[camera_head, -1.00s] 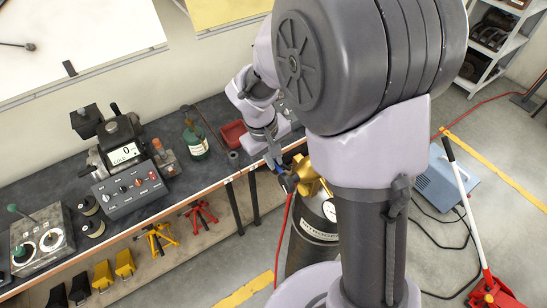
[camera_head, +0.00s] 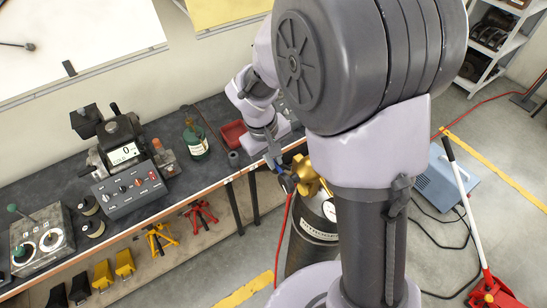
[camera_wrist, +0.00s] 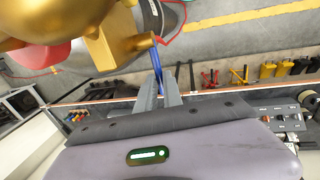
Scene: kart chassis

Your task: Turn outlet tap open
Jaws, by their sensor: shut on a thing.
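The black gas tank (camera_head: 315,232) stands on the floor by the bench, with a gold valve body (camera_head: 306,176) on top. The gold fitting fills the upper left of the wrist view (camera_wrist: 98,45). The outlet tap's blue handle (camera_wrist: 156,58) sticks out beside the gold outlet, between my fingers. My gripper (camera_wrist: 160,80) is shut on this blue handle. In the head view my gripper (camera_head: 275,162) is left of the gold valve, and the handle there is small and partly hidden. The exact handle angle is hard to tell.
The dark workbench (camera_head: 222,172) runs close behind my gripper, with a red tray (camera_head: 232,133) and a green bottle (camera_head: 195,140) on it. A red hose (camera_head: 284,235) hangs beside the tank. A red floor jack (camera_head: 490,290) and blue box (camera_head: 445,180) stand at right.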

